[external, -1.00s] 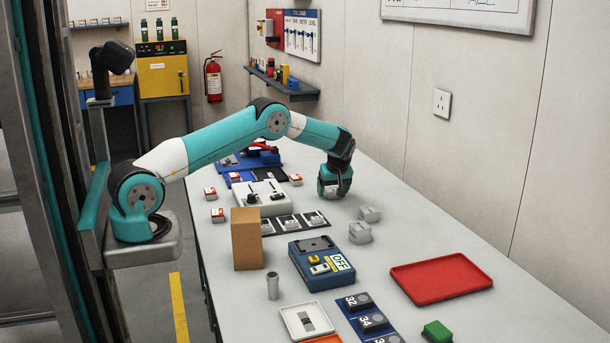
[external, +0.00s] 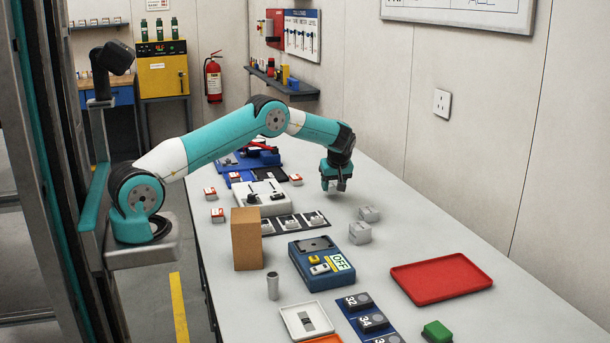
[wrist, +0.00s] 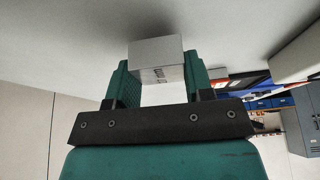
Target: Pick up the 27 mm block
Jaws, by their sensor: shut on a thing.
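My gripper (external: 337,183) is above the far part of the bench in the external view. In the wrist view my gripper (wrist: 158,82) is shut on a light grey block (wrist: 157,58) with dark print on one face, too small to read. Its green fingers press on both sides of the block. In the external view the held block is a small pale shape between the jaws, clear of the bench. Two more grey blocks stand on the bench, one nearer (external: 360,232) and one farther (external: 369,213). Their size marks cannot be read.
A red tray (external: 441,296) lies at the right. A blue device (external: 318,277) with an OFF label and a brown box (external: 246,262) stand nearer the left edge. A white fixture (external: 262,204) sits left of my gripper. The bench between the red tray and the wall is clear.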

